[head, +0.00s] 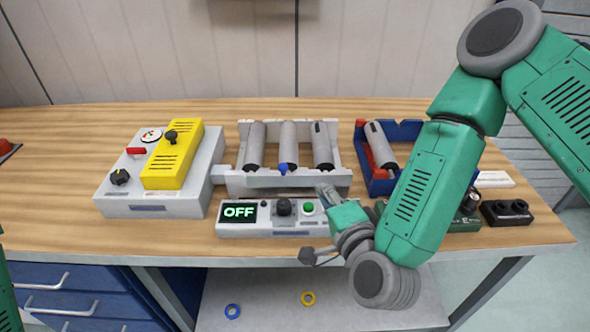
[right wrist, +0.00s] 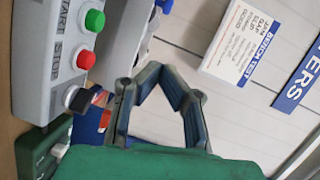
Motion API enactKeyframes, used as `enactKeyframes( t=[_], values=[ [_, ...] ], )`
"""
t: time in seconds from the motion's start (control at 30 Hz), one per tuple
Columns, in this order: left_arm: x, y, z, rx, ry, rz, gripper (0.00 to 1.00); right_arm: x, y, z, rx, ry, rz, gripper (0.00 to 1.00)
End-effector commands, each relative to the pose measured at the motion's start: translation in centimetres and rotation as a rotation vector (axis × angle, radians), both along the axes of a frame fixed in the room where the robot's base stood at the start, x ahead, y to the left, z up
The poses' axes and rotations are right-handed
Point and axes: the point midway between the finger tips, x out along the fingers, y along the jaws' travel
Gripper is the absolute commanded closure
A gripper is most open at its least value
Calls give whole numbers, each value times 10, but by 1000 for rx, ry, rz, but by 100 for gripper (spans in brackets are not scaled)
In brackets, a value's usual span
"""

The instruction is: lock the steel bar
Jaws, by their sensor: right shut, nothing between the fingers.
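A pale steel bar (head: 262,182) lies across the front of the grey fixture (head: 243,158) in the head view. A blue knob (head: 283,168) stands at its middle. Several grey cylinders (head: 289,143) lie in the fixture behind it. My right gripper (head: 325,192) is near the bar's right end, above the control box, and whether it touches the bar is unclear. In the right wrist view its fingers (right wrist: 158,69) meet at the tips with nothing between them. Of my left arm only a green part shows at the left edge; its gripper is out of view.
The control box (head: 240,230) has an OFF display, a black knob and a green button. A grey box with a yellow block (head: 172,155) stands left. A blue bin (head: 381,186) with a cylinder and a black device (head: 506,213) are right. The bench's left front is clear.

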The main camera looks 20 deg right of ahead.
Motion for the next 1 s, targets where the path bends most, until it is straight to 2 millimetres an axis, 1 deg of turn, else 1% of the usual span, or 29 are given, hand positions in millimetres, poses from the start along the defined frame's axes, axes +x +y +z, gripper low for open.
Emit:
enactKeyframes(
  t=[0.03, 0.1, 0.2, 0.33, 0.43, 0.6, 1.0],
  values=[
    [0, 0, 3, 0, 0, 0, 60, 12, 0, 1, 0, -6, -3, 100],
    [0, 0, 5, 0, -1, 0, 60, 27, 0, -1, 0, -5, -2, 100],
    [0, 0, 8, 0, -1, 0, 60, 49, 1, -4, -1, -5, -2, 100],
    [0, 0, 11, 0, -1, 0, 60, 73, 4, -9, -1, -3, 1, 100],
    [0, 0, 14, 0, -1, 0, 60, 82, 17, -13, -1, -1, 2, 100],
    [0, 0, 16, 0, -1, 0, 60, 92, 28, -17, -1, 0, 1, 100],
    [0, 0, 16, 0, -1, 0, 60, 94, 31, -18, 0, 0, 1, 100]
  ],
)
